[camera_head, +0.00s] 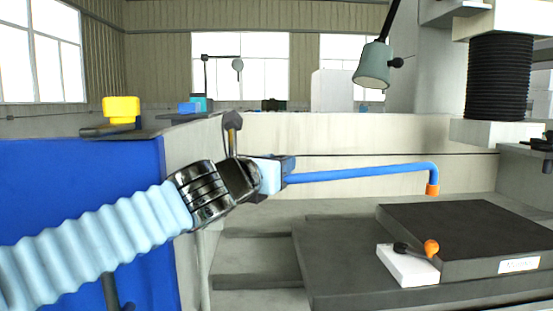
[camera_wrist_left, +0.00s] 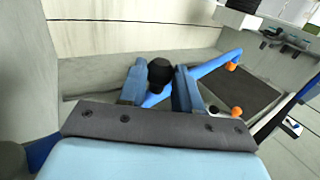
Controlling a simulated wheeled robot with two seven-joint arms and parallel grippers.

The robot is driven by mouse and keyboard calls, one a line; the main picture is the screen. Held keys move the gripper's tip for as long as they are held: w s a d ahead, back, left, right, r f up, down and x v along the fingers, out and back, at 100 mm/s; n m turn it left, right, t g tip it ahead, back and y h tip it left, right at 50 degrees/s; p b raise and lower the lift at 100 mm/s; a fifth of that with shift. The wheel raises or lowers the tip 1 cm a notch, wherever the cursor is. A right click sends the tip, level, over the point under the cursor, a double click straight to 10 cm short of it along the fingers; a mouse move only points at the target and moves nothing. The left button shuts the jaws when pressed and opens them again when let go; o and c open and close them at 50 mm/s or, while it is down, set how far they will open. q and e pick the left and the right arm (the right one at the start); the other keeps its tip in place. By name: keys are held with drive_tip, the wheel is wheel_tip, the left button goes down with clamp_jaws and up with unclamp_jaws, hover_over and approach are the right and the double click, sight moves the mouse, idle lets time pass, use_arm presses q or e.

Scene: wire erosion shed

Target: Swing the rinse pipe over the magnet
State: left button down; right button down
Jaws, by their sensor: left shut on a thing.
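The rinse pipe (camera_head: 362,174) is a thin blue tube with a bent-down orange nozzle (camera_head: 432,189). My left gripper (camera_head: 284,172) is shut on its left part. In the left wrist view the fingers (camera_wrist_left: 161,88) straddle the blue pipe (camera_wrist_left: 213,64), with a black round end between them. The magnet (camera_head: 475,228) is a dark flat block at the right with a white label. In the head view the nozzle appears above its back left corner; the exact depth is unclear. The magnet also shows in the left wrist view (camera_wrist_left: 255,92). My right gripper is not in view.
A white block (camera_head: 405,268) with an orange-knobbed lever (camera_head: 431,248) stands at the magnet's front left. A green lamp (camera_head: 373,66) hangs above. A black bellows column (camera_head: 498,78) is at the upper right. A yellow object (camera_head: 121,108) sits on the left ledge.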

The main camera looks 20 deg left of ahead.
use_arm(q)
drive_tip(key=shift+d, duration=0.1)
idle(0.3)
drive_tip(key=c, duration=0.8)
unclamp_jaws()
drive_tip(key=shift+s, duration=0.1)
drive_tip(key=s+a, duration=0.1)
drive_tip(key=s, duration=0.8)
drive_tip(key=s+a, duration=0.1)
drive_tip(key=s, duration=0.3)
drive_tip(key=shift+s+a, duration=0.3)
